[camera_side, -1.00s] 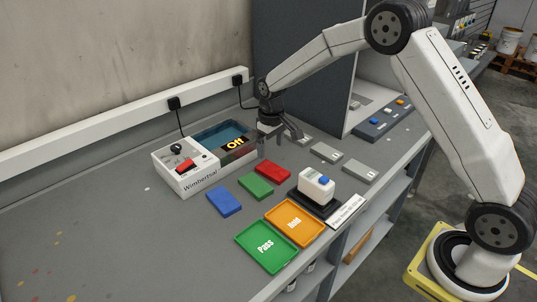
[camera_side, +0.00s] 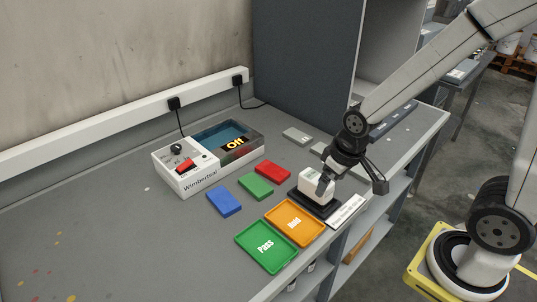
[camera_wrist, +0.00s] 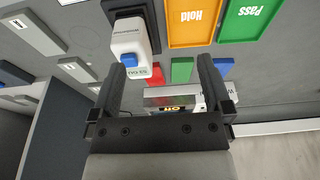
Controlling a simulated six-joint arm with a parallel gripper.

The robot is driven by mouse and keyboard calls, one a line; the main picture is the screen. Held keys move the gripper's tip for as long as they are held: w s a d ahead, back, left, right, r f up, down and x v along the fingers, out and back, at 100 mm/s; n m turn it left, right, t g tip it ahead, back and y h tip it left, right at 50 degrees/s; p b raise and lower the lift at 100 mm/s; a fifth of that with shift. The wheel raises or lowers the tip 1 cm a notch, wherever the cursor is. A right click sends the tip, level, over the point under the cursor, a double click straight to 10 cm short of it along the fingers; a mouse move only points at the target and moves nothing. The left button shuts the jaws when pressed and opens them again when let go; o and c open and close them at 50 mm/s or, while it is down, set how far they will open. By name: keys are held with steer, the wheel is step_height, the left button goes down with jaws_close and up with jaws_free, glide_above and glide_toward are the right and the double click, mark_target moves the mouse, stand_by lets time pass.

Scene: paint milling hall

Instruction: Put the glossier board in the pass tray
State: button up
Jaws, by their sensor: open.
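A red board (camera_side: 272,171), a green board (camera_side: 257,186) and a blue board (camera_side: 224,202) lie flat in a row on the bench. I cannot tell which is glossier. The green pass tray (camera_side: 266,247) is empty. A white meter (camera_side: 313,186) with a blue button stands on a black stand (camera_side: 325,206). My gripper (camera_side: 350,186) is open and empty beside the meter, one finger overlapping it in the side view. In the wrist view the meter (camera_wrist: 130,42) shows near the left finger of my gripper (camera_wrist: 161,80).
An orange hold tray (camera_side: 294,222), empty, adjoins the pass tray. A white-fronted box (camera_side: 186,173) reading "Off" stands behind the boards. Grey panels (camera_side: 297,136) lie near the dark partition (camera_side: 305,65), some hidden by my arm. A label card (camera_side: 345,211) lies at the bench edge. Left bench is clear.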

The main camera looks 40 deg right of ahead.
steer(key=shift+s+f, duration=0.1)
steer(key=shift+s, duration=0.7)
steer(key=shift+w, duration=0.1)
steer(key=n+g, duration=0.1)
steer(key=g, duration=0.2)
glide_above(272, 169)
step_height(272, 169, down, 5)
steer(key=shift+a+r, duration=0.1)
steer(key=shift+f, duration=1.3)
